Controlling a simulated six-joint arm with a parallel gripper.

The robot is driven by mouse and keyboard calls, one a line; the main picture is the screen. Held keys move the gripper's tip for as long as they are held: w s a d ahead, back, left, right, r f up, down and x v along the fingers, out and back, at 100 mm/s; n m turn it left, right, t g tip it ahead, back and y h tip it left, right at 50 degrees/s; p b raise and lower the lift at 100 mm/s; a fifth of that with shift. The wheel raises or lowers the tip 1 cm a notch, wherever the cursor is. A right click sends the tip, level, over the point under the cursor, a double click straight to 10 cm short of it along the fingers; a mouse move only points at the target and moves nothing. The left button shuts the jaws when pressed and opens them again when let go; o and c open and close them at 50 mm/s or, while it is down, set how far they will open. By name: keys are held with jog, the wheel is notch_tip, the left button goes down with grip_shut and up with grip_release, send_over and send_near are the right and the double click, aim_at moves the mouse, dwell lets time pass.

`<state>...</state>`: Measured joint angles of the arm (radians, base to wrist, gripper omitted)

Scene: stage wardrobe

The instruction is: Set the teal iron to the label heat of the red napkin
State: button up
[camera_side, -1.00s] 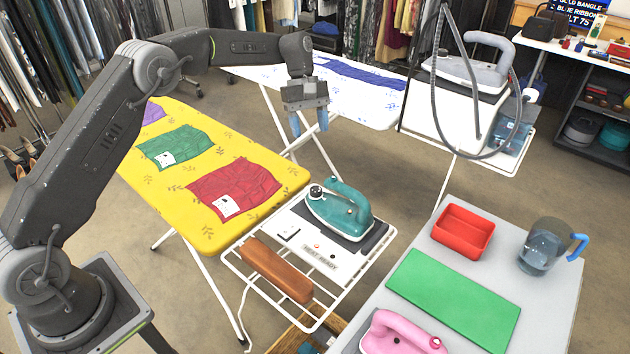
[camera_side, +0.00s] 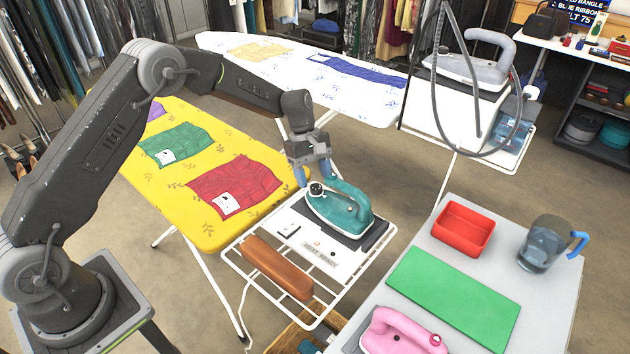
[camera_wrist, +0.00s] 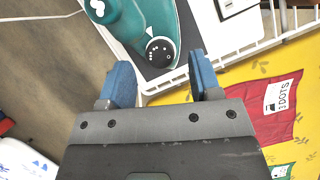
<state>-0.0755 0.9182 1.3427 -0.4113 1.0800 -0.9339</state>
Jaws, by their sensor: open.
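The teal iron (camera_side: 345,212) rests on a dark pad on the white wire rack at the end of the yellow board. Its black dial (camera_wrist: 160,52) has white dots and a white pointer mark beside it; I cannot tell the setting. My gripper (camera_side: 312,177) is just above the dial end of the iron. In the wrist view my gripper (camera_wrist: 161,76) has its blue fingers apart, empty, with the dial between and beyond the tips. The red napkin (camera_side: 236,186) lies on the yellow board. Its white label (camera_wrist: 280,96) reads "DOTS"; the number before it is unclear.
A brown block (camera_side: 277,267) and a "HEAT READY" plate (camera_side: 321,254) with small lights sit on the rack. A green napkin (camera_side: 177,146) lies farther along the board. A pink iron (camera_side: 402,333), red tray (camera_side: 463,229) and jug (camera_side: 545,245) stand on the right table.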

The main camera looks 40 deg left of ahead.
jog(key=shift+x, duration=0.95)
jog(key=c, duration=0.9)
